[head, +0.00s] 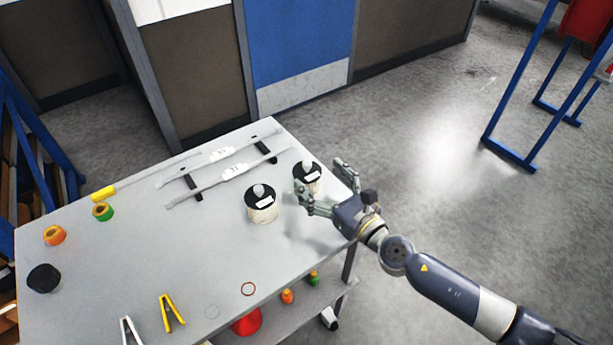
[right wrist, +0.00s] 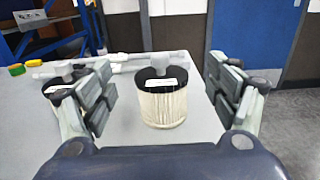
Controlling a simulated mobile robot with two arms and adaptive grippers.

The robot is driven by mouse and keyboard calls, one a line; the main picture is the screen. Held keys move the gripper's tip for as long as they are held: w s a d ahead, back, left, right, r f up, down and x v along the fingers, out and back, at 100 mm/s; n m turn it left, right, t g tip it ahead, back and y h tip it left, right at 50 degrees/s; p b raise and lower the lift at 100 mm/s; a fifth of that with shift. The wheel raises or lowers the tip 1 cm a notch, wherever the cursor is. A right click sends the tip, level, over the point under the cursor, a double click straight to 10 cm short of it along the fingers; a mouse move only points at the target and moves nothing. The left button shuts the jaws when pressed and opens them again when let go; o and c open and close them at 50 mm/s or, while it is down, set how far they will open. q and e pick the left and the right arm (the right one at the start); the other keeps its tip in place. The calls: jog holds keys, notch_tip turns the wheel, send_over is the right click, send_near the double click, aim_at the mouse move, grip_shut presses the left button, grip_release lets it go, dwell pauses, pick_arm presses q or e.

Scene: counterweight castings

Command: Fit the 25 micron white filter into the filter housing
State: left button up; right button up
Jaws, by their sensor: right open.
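Two white pleated filters with black tops, grey knobs and white labels stand upright on the table. The near filter (head: 262,213) stands left of the far filter (head: 308,188); the labels are too small to read, so I cannot tell which is 25 micron. My right gripper (head: 326,186) is open, its fingers on either side of the far filter. In the right wrist view that filter (right wrist: 163,106) stands upright between the spread fingers, with gaps on both sides. The near filter (right wrist: 53,86) is partly hidden by the left finger there. I cannot make out a filter housing. My left gripper is out of view.
The table's middle is clear. A lower shelf holds a red object (head: 246,322).

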aim_at(310, 168)
jog(key=shift+w+a, duration=0.25)
jog(key=shift+w, duration=0.15)
jog(key=x, duration=0.3)
jog(key=shift+w+a+r, duration=0.1)
jog(key=shift+w, duration=0.1)
jog(key=shift+w+a, duration=0.35)
jog(key=shift+w, duration=0.1)
jog(key=c, duration=1.2)
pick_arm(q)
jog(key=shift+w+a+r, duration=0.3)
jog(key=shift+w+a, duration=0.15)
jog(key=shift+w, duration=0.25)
pick_arm(e)
jog(key=shift+c, duration=0.3)
pick_arm(q)
jog(key=shift+p, duration=0.3)
